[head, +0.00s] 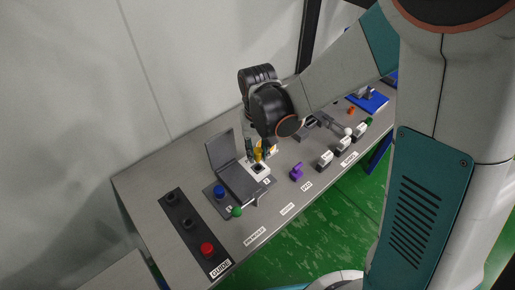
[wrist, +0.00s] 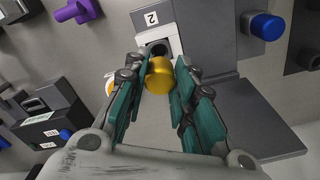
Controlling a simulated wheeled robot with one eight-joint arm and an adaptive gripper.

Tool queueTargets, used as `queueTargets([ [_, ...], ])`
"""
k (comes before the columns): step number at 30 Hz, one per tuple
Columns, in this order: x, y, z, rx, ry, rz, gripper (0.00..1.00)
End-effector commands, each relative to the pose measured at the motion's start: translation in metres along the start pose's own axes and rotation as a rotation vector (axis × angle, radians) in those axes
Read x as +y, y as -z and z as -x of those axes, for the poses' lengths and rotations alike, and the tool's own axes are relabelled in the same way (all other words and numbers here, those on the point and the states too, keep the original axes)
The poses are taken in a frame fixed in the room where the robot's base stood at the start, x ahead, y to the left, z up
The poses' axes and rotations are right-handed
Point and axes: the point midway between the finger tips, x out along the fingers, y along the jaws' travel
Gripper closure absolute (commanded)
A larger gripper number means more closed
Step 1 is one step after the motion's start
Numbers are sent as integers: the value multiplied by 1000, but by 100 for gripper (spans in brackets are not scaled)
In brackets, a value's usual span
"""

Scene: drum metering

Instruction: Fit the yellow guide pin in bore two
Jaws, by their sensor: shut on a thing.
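The yellow guide pin (wrist: 160,76) is between the teal fingers of my gripper (wrist: 156,80), which are shut on it. In the head view the pin (head: 259,151) shows as a small yellow patch below my wrist. In the head view the white block (head: 258,171) lies just below the pin. The pin's end is close to the bore's mouth in the wrist view. The pin's far end is hidden, so I cannot tell whether it touches or enters the bore.
A raised grey plate (head: 220,151) stands left of the block.

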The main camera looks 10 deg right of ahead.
Motion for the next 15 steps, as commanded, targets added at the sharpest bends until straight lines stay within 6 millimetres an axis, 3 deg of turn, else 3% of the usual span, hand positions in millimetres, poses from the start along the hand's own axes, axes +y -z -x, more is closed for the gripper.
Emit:
queueTargets([
  [6, 0, 0, -21, 0, 0, 0, 100],
  [15, 0, 0, -25, 0, 0, 0, 100],
])
